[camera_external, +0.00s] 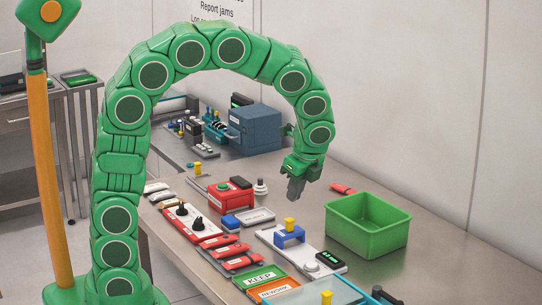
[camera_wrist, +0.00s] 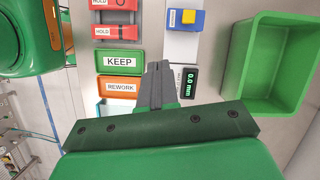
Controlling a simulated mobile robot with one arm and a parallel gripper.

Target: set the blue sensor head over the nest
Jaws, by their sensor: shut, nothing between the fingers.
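The blue sensor head (camera_external: 290,236), a blue block with a yellow knob on top, sits on a pale grey plate (camera_external: 272,235). It also shows at the top of the wrist view (camera_wrist: 186,21). A round light disc (camera_external: 311,266) lies on the same plate, nearer the camera and beside a black display; it looks like the nest, but I cannot be sure. My fingers hide that part of the plate in the wrist view. My gripper (camera_external: 296,192) is shut and empty, pointing down above the table, beyond the sensor head and apart from it.
A green bin (camera_external: 336,235) stands right of the plate. The black display (camera_wrist: 189,82) reads 0.0 mm. Green KEEP (camera_external: 251,281) and orange REWORK (camera_wrist: 120,75) trays lie to the left. Red blocks (camera_external: 232,196) and a dark blue box (camera_external: 262,128) stand farther back.

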